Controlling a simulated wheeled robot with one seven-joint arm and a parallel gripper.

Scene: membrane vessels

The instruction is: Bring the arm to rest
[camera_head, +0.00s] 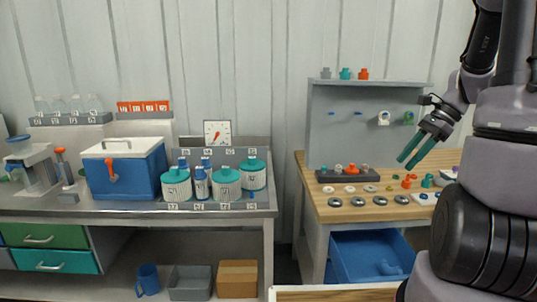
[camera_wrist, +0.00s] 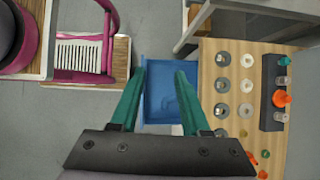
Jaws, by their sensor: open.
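My gripper (camera_head: 417,151) has teal fingers and hangs in the air above the wooden workbench at the right of the head view, in front of the grey back panel. In the wrist view, my gripper (camera_wrist: 158,75) has its two fingers apart with nothing held between them. Beyond the fingers, far below, the blue bin (camera_wrist: 158,108) shows under the bench edge. My arm comes in from the right side of the head view.
The wooden bench (camera_head: 322,200) carries metal rings (camera_head: 357,202), a dark holder (camera_head: 347,176) and small orange and teal parts. A grey panel (camera_head: 340,125) stands behind. Left, a grey table (camera_head: 130,214) holds a blue cooler (camera_head: 125,178) and teal-lidded vessels (camera_head: 226,184). A pink chair (camera_wrist: 107,45) stands beyond.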

